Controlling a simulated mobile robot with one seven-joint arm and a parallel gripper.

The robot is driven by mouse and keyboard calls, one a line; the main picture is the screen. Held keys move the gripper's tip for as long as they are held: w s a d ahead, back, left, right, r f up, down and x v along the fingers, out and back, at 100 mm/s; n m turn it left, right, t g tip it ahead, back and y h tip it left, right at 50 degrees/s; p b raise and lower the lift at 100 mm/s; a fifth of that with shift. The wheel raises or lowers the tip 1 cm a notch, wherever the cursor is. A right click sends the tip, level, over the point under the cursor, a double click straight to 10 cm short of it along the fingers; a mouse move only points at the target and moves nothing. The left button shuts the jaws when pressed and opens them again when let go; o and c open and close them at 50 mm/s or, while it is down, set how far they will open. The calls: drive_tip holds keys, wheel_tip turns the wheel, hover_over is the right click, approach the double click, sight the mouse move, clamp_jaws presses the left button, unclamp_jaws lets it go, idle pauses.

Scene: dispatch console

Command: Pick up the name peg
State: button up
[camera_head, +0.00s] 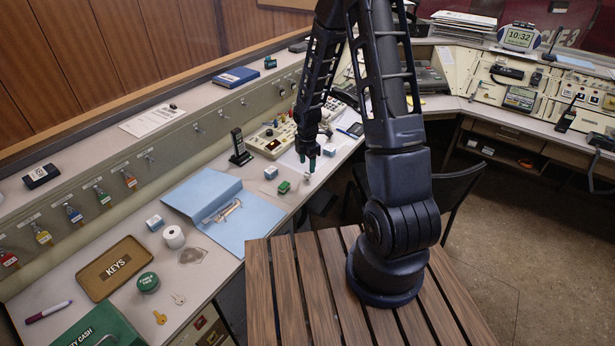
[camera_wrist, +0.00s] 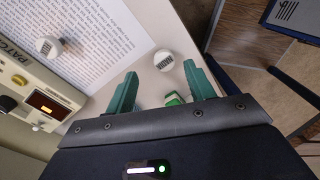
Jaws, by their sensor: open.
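My gripper (camera_head: 307,166) is open, with its green fingers pointing down over the desk beside the switch console; in the wrist view (camera_wrist: 160,74) nothing is held between them. A small white, round-topped piece with dark marks (camera_wrist: 164,60) appears just beyond and between the fingertips, and looks like a name peg. A similar white piece (camera_wrist: 48,47) is on the printed sheet to the left. I cannot read the marks on either. A small white piece also shows below the fingers in the head view (camera_head: 307,177).
A blue-and-white block (camera_head: 271,173), black upright handset (camera_head: 239,148) and blue folder (camera_head: 225,222) are nearby. The desk's front edge is close to the right.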

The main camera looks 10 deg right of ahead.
sight(307, 173)
drive_tip(key=shift+s+f, duration=0.2)
drive_tip(key=shift+f, duration=1.2)
drive_tip(key=shift+s+f, duration=0.15)
drive_tip(key=shift+f, duration=1.25)
drive_tip(key=c, duration=1)
